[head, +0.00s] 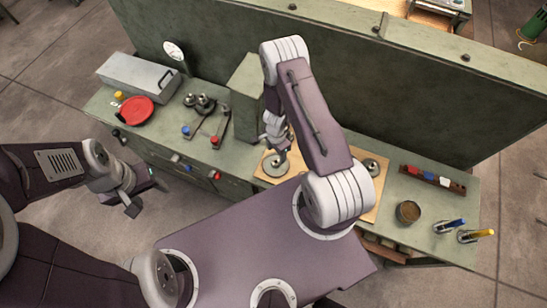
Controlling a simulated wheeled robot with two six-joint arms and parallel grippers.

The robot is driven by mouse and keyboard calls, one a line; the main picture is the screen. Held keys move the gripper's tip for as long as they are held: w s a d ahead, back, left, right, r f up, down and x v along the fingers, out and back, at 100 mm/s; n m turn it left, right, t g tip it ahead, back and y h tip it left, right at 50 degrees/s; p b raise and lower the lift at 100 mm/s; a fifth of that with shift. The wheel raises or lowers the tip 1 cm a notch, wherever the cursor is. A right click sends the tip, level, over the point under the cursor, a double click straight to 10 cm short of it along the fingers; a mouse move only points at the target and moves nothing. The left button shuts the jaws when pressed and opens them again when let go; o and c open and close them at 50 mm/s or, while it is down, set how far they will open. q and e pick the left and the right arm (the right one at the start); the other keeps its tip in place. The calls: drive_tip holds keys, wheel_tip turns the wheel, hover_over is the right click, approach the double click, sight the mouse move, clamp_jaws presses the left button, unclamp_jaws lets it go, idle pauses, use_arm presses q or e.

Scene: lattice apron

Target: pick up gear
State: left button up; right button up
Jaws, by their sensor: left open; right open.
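A grey, round, gear-like part (275,166) lies at the left end of a wooden board (313,180) on the green bench. A similar grey round part (371,167) sits at the board's right side. Which of them is the gear is hard to tell at this size. My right gripper (275,143) is open and points down just above the left round part; its fingers are small and partly hidden by its own arm. I cannot tell whether they touch the part. My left gripper (146,197) is open and empty, out in front of the bench over the floor.
A grey toolbox (138,77), a red dish (136,111) and dark round parts (200,101) with tools stand on the left. A green block (245,97) stands left of my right arm. On the right are a rack (432,180), a brown cup (408,212) and screwdrivers (449,226).

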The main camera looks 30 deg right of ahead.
drive_tip(key=b, duration=0.5)
hover_over(276, 161)
drive_tip(key=f, duration=0.2)
drive_tip(key=a+f, duration=0.1)
drive_tip(key=f, duration=0.1)
drive_tip(key=shift+s+f, duration=0.15)
drive_tip(key=shift+f, duration=0.15)
drive_tip(key=shift+d+r+p, duration=0.1)
drive_tip(key=shift+r+p, duration=0.05)
drive_tip(key=shift+p, duration=0.2)
drive_tip(key=shift+s+d+f+b, duration=0.1)
drive_tip(key=shift+f+b, duration=0.15)
drive_tip(key=shift+b, duration=0.05)
wheel_tip(276, 161, down, 4)
drive_tip(key=b, duration=0.4)
drive_tip(key=shift+s+d+f, duration=0.15)
drive_tip(key=shift+f, duration=0.05)
drive_tip(key=shift+f+b, duration=0.25)
drive_tip(key=shift+b, duration=0.2)
drive_tip(key=shift+r, duration=0.25)
clamp_jaws()
